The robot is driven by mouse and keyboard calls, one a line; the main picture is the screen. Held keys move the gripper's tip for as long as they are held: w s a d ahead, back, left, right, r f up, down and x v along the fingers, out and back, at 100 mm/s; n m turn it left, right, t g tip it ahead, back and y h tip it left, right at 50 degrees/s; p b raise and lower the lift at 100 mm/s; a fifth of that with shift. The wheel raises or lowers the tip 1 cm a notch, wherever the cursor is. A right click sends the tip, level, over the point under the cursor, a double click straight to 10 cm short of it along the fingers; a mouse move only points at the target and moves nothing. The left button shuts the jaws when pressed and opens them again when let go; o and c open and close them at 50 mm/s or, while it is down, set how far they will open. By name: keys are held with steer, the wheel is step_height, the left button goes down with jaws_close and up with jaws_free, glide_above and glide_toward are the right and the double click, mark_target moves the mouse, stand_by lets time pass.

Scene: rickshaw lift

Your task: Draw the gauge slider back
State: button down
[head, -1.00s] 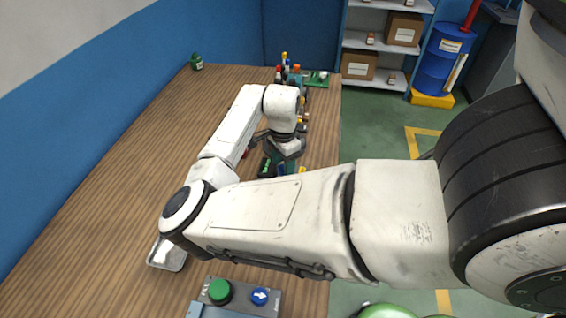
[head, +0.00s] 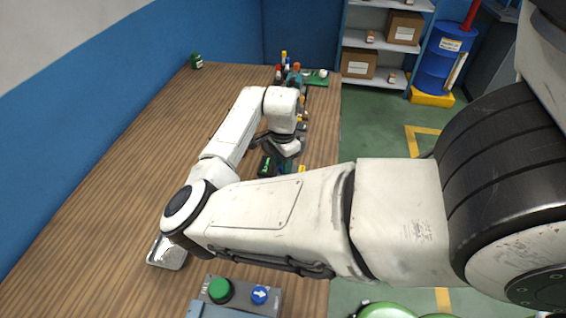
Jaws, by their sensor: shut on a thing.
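My gripper (head: 286,148) is at the far end of my arm, low over the right part of the wooden bench. My wrist and arm hide most of its fingers. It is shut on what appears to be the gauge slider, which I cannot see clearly. A small black gauge body with green markings (head: 266,166) shows just left of and below the gripper. The rest of the gauge is hidden behind my arm.
Several small bottles and a green board (head: 316,77) stand at the bench's far right. A button box (head: 240,293) and a metal tray (head: 168,255) are at the near end. A green jar (head: 196,61) stands far left. The bench's left side is clear.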

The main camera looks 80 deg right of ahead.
steer(key=d, duration=0.3)
steer(key=shift+w+d+b, duration=0.15)
steer(key=shift+d+b, duration=0.05)
steer(key=shift+b, duration=0.15)
steer(key=shift+w+d, duration=0.1)
steer(key=shift+d, duration=0.2)
steer(key=c, duration=0.9)
jaws_free()
steer(key=shift+d, duration=0.1)
steer(key=shift+o, duration=0.2)
step_height(320, 180, up, 11)
steer(key=b, duration=0.1)
steer(key=shift+f, duration=0.15)
